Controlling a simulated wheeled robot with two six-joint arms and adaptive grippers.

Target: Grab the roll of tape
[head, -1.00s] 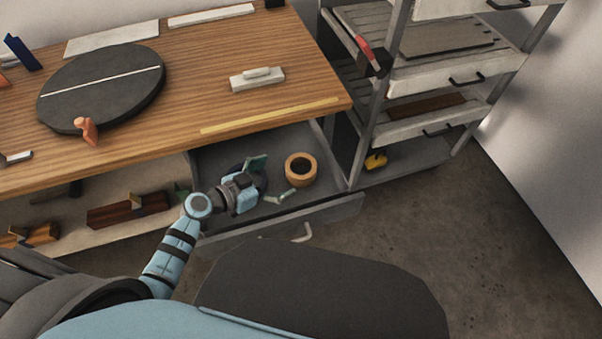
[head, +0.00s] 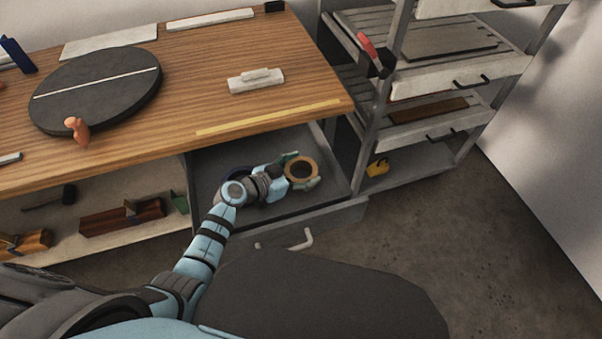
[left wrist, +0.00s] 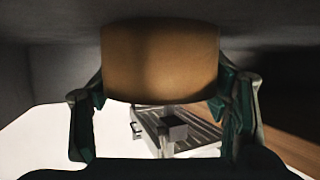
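The roll of tape (head: 302,169), a tan ring with a dark hole, lies in the open grey drawer (head: 334,205) below the worktop. My left gripper (head: 301,171) reaches in from the left, with one finger on the far side of the roll and one on the near side. In the left wrist view the roll (left wrist: 160,60) fills the space between the spread fingers (left wrist: 160,90). The fingers lie very close to its sides; I cannot tell whether they press on it. My right gripper is not in view.
The wooden worktop (head: 200,105) overhangs the drawer's back. A shelf rack (head: 430,85) with a yellow item (head: 377,168) stands at the right. The floor in front is clear.

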